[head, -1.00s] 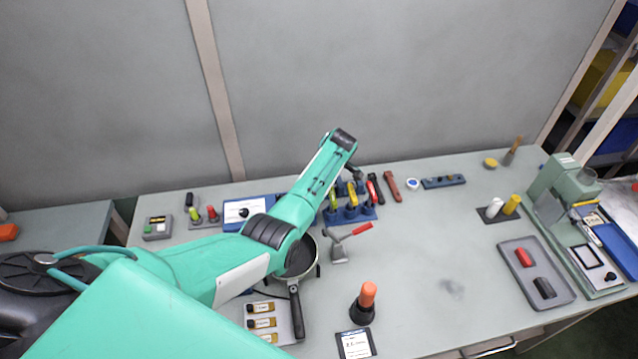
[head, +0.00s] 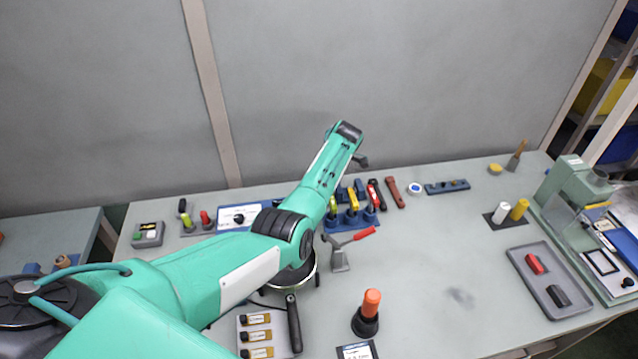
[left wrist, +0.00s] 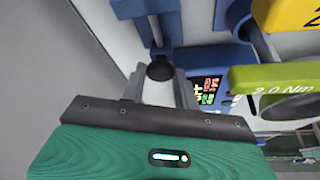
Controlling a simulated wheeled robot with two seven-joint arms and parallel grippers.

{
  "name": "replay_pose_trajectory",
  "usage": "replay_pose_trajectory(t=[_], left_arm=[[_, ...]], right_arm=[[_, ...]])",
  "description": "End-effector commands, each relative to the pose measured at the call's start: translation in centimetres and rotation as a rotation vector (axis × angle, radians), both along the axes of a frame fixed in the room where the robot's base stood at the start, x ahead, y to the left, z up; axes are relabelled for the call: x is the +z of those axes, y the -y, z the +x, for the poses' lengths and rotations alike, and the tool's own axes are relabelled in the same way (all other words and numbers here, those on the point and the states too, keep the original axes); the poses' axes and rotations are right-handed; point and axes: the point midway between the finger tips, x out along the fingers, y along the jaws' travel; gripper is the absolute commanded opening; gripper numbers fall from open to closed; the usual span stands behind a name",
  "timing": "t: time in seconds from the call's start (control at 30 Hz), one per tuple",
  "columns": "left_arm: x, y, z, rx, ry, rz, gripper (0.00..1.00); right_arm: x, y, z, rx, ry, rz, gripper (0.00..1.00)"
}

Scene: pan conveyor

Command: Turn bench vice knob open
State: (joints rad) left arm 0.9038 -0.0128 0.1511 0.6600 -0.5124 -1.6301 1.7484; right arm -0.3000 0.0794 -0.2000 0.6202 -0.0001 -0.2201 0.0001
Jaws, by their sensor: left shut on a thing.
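My left gripper (head: 361,161) is at the far side of the bench, beyond the stand of coloured handles. In the left wrist view my left gripper (left wrist: 162,84) has its grey fingers closed at a dark round knob (left wrist: 160,68). A blue body with a rod (left wrist: 152,30), which looks like the bench vice, lies just beyond the knob. In the head view I cannot make out the vice knob; my arm and the blue stand crowd that spot. My right gripper is in neither view.
A green handle marked 2.0 Nm (left wrist: 270,85) and a yellow one (left wrist: 290,14) are close beside the left gripper. The blue stand (head: 365,223) is nearby. A pan (head: 296,278) lies under my forearm.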

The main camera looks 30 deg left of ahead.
Motion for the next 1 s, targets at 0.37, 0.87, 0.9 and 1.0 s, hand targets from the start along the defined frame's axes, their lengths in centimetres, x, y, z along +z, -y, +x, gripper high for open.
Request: replay_pose_trajectory(t=[0.37,0.87,0.9,1.0], left_arm=[[0.1,0.0,0.1,0.000,0.002,0.001,0.46],[1.5,0.6,0.3,0.000,0.005,0.000,0.52],[2.2,0.9,0.4,0.000,0.006,0.001,0.52],[4.2,1.8,0.7,-0.002,0.007,0.001,0.52]], right_arm=[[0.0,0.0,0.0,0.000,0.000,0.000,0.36],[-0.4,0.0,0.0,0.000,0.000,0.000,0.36],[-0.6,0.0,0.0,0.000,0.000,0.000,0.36],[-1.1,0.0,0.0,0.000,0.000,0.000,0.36]])
